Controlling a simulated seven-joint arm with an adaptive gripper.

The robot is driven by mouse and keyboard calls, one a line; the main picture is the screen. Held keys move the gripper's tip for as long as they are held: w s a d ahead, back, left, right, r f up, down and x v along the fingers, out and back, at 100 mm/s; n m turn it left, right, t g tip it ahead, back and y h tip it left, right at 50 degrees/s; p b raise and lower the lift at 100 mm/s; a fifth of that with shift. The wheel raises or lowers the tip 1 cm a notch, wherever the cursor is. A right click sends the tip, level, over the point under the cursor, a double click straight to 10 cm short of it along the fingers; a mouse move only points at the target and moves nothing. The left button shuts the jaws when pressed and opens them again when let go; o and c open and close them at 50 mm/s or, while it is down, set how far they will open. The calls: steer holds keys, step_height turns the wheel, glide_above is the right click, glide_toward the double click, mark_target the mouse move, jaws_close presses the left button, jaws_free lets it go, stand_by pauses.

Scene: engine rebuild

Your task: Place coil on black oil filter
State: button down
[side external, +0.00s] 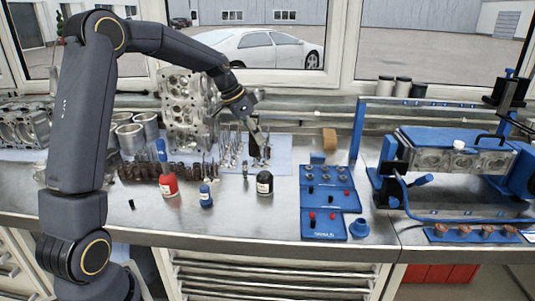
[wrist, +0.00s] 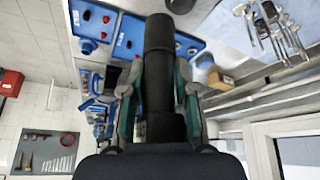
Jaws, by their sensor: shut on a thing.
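My gripper (side external: 258,134) is shut on the coil (wrist: 159,85), a long black cylindrical piece. In the wrist view, the green-padded fingers of my gripper (wrist: 158,75) press on it from both sides. In the side view, the dark coil (side external: 260,152) hangs below my gripper over the bench, beside the metal valves. The black oil filter (side external: 265,183), a short dark cylinder with a pale label, stands upright on the bench in front of the coil, apart from it. I cannot make out the filter in the wrist view.
Blue trays (side external: 326,185) with knobs lie to the right. A cylinder head (side external: 187,108) stands behind. The bench front near the filter is clear.

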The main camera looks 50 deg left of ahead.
steer(key=shift+w+a+f, duration=0.2)
steer(key=shift+w+f, duration=0.65)
steer(key=shift+f, duration=0.65)
steer(key=shift+w+a+f, duration=0.25)
steer(key=shift+w+f, duration=0.55)
steer(key=shift+f, duration=0.7)
steer(key=shift+w+a+f, duration=0.2)
steer(key=shift+w+f, duration=0.65)
steer(key=shift+f, duration=0.65)
steer(key=shift+f, duration=0.1)
steer(key=c, duration=0.9)
jaws_free()
steer(key=shift+f, duration=0.1)
steer(key=shift+o, duration=0.2)
